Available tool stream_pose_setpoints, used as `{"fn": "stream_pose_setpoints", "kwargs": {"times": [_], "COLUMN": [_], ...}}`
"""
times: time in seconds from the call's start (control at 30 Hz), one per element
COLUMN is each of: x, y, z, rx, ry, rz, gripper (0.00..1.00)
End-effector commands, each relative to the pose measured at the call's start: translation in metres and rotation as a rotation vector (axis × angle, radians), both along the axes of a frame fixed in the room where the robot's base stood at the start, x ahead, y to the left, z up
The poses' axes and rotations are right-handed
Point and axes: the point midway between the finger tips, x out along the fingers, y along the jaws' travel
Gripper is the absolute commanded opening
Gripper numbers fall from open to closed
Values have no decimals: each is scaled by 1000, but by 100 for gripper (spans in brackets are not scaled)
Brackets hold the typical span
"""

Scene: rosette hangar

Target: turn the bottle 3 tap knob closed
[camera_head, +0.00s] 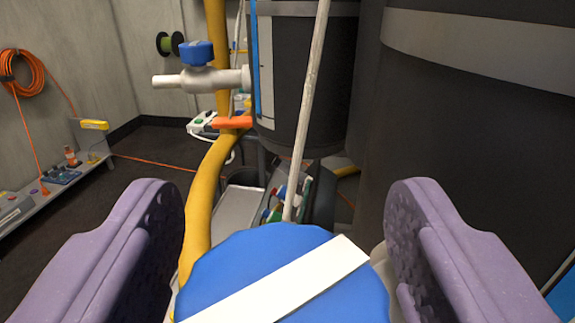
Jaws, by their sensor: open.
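A large blue tap knob (255,265) with a white bar across its top fills the lower middle of the view. The bar runs diagonally, from lower left to upper right. My gripper (285,205) is open, with one purple finger on each side of this knob. I cannot tell whether the fingers touch it. The tap body under it is mostly hidden. A second, pale tap (205,80) with a blue knob (197,53) sticks out to the left from a dark bottle (305,85) farther back. No bottle number is readable.
A large dark cylinder (460,130) with a grey band stands close on the right. A yellow hose (205,190) and a pale rod (305,110) rise behind the near knob. An orange cable coil (22,75) hangs on the left wall. Dark floor (140,170) is open at the left.

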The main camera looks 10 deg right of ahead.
Motion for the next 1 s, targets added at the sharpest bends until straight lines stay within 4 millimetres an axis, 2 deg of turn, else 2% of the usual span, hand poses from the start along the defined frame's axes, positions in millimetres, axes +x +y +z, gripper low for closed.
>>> {"fn": "stream_pose_setpoints", "kwargs": {"times": [0.1,0.33,0.37,0.57,1.0], "x": [7,9,8,8,8], "y": [-1,-1,-1,-1,-1], "z": [0,1,1,1,-1], "rx": [0,0,0,0,0], "ry": [-1,0,0,0,0], "rz": [0,1,1,0,-91], "gripper": [72,72,67,21,20]}}
